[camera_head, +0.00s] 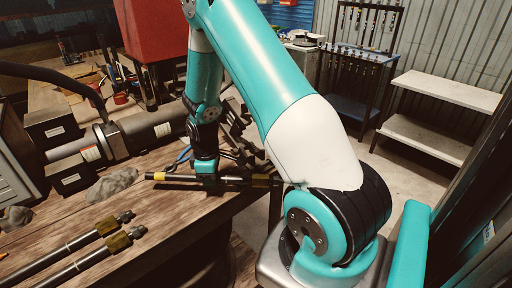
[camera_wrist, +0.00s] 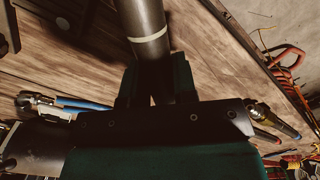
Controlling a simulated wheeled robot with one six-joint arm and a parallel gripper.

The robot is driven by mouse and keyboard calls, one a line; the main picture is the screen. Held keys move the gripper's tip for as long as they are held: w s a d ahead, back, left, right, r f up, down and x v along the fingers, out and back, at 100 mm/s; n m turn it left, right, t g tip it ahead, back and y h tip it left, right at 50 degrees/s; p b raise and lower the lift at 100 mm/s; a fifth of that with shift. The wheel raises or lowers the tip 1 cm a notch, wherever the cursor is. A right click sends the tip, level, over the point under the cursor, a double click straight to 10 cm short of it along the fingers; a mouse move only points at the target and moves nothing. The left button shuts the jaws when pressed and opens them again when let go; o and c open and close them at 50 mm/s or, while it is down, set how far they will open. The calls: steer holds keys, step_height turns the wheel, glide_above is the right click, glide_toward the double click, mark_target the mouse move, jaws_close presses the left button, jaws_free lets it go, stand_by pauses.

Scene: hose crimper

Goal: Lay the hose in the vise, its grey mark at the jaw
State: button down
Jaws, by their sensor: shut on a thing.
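My gripper (camera_head: 206,178) is shut on a dark hose (camera_head: 236,179) and holds it roughly level near the bench's right edge. The hose has yellow-brass bands toward both ends. In the wrist view my gripper (camera_wrist: 156,88) grips the hose (camera_wrist: 143,14), which runs up out of the picture. A pale grey ring mark (camera_wrist: 148,38) is on the hose just beyond the fingers. A dark, jagged metal form (camera_head: 235,128), perhaps the vise, stands behind the hose and is partly hidden by my arm. I cannot tell whether hose and vise touch.
Two more hoses with brass fittings (camera_head: 112,242) lie on the wooden bench (camera_head: 165,214) at the lower left. A grey cylindrical machine (camera_head: 148,132) and a grey rag-like lump (camera_head: 111,184) are farther back. Coloured-handled tools (camera_wrist: 285,128) show at right in the wrist view.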

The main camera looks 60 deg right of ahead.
steer(key=s+d+r+n+p, duration=0.1)
steer(key=s+d+n, duration=0.1)
steer(key=d, duration=0.2)
steer(key=s+d+r+n+p, duration=0.1)
steer(key=s+d+n, duration=0.1)
steer(key=d+n, duration=0.1)
steer(key=s+d+r+n+p, duration=0.1)
steer(key=s+d+n+p, duration=0.1)
steer(key=d, duration=0.3)
steer(key=shift+s+d+r+n, duration=0.3)
steer(key=shift+s+r+n, duration=0.1)
steer(key=shift+s+n, duration=0.2)
steer(key=shift+s+d, duration=0.2)
steer(key=shift+d, duration=0.05)
steer(key=shift+n, duration=0.3)
steer(key=shift+w+d, duration=0.1)
